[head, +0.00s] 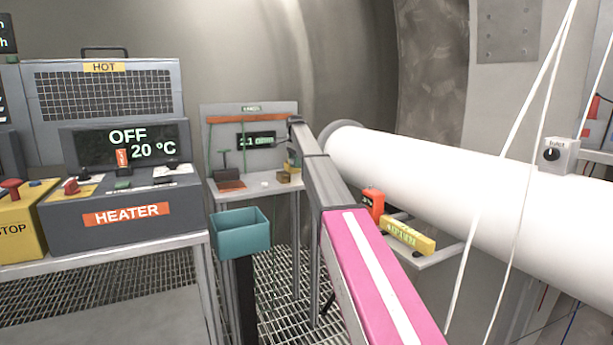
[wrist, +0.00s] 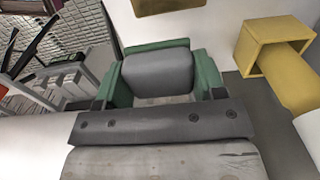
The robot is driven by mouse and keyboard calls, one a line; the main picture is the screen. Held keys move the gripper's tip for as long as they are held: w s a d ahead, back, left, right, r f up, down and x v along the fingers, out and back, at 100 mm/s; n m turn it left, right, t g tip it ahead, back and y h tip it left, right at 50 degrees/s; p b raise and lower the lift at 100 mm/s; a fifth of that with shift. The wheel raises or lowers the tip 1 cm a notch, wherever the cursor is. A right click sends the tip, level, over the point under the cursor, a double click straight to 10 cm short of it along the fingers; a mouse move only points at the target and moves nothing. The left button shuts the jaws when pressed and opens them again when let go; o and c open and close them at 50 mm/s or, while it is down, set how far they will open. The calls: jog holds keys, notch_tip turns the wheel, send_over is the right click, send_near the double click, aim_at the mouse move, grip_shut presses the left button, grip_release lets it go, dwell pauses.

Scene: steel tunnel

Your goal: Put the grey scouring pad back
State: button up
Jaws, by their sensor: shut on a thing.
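My gripper (wrist: 162,84) is shut on the grey scouring pad (wrist: 157,70), a grey block with rounded edges in the wrist view. Green pieces flank the pad on both sides, and a green strip shows behind it; I cannot tell whether the strip belongs to the fingers or to something else. In the head view my arm reaches to the small back table (head: 262,188), and its end hides the pad. An open-ended yellow box (wrist: 262,48) lies to the right of the pad in the wrist view, apart from it. Its opening faces my gripper's side.
A brown flat piece (wrist: 160,4) lies beyond the pad. A teal bin (head: 240,233) stands in front of the table. The heater (head: 125,212) is at left. A white pipe (head: 440,185) runs at right, above a shelf with a yellow block (head: 407,236).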

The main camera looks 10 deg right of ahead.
jog(key=d+f, duration=0.1)
jog(key=w+d+f, duration=0.1)
jog(key=d, duration=0.1)
jog(key=w+d+f, duration=0.1)
jog(key=shift+w+d, duration=0.1)
jog(key=shift+d, duration=0.1)
jog(key=shift+f, duration=2)
jog(key=o, duration=0.9)
jog(key=shift+f, duration=0.15)
notch_tip(320, 180, up, 12)
jog(key=shift+r, duration=0.2)
